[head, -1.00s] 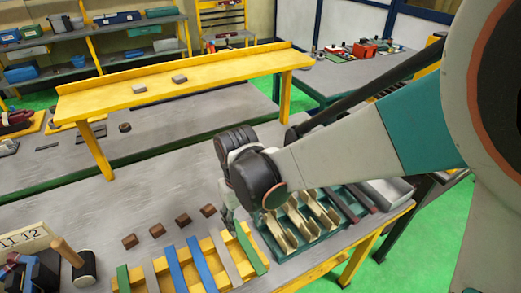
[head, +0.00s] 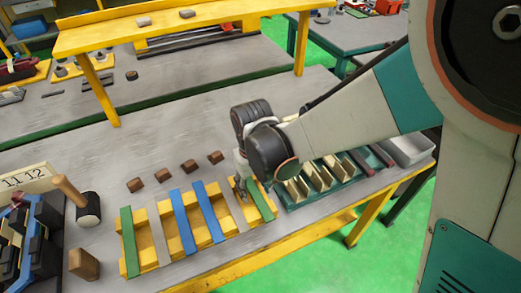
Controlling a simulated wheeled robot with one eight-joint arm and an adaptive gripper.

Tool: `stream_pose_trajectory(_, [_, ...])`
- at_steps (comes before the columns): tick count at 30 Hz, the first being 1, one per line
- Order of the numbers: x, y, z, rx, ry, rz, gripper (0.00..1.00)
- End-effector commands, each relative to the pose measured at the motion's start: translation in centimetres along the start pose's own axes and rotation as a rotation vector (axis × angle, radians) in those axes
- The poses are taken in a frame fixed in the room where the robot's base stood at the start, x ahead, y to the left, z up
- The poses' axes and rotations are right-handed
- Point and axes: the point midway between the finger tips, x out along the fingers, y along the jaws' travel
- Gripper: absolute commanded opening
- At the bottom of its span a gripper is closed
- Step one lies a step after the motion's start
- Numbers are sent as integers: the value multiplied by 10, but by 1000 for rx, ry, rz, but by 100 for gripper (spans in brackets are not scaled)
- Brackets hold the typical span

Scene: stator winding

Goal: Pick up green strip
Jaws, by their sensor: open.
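Two green strips lie on the yellow slatted rack (head: 155,238) on the grey table. The left green strip (head: 129,243) lies at the rack's left end. The right green strip (head: 261,202) lies at its right end, partly hidden behind my gripper. Grey and blue strips lie between them. My gripper (head: 242,194) points down at the rack's right end, just left of the right green strip and close to it. It is open and holds nothing that I can see. Whether its fingers touch the strip is too small to tell.
A green tray with cream dividers (head: 318,178) stands right of the rack. Several brown blocks (head: 189,166) lie behind it. A mallet (head: 88,208) and dark parts stand at the left. A raised yellow shelf (head: 180,28) crosses behind.

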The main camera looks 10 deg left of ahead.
Motion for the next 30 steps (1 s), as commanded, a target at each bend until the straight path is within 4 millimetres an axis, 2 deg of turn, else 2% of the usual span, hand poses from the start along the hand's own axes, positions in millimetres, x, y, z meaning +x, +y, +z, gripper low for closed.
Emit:
stream_pose_trajectory(5, [-1, 0, 0, 0, 0, 0, 48])
stream_pose_trajectory(8, [-1, 0, 0, 0, 0, 0, 30])
stream_pose_trajectory(12, [-1, 0, 0, 0, 0, 0, 0])
stream_pose_trajectory(23, [-2, 0, 0, 0, 0, 0, 0])
stream_pose_trajectory(30, [-17, 3, -2, 2, 0, 0, 0])
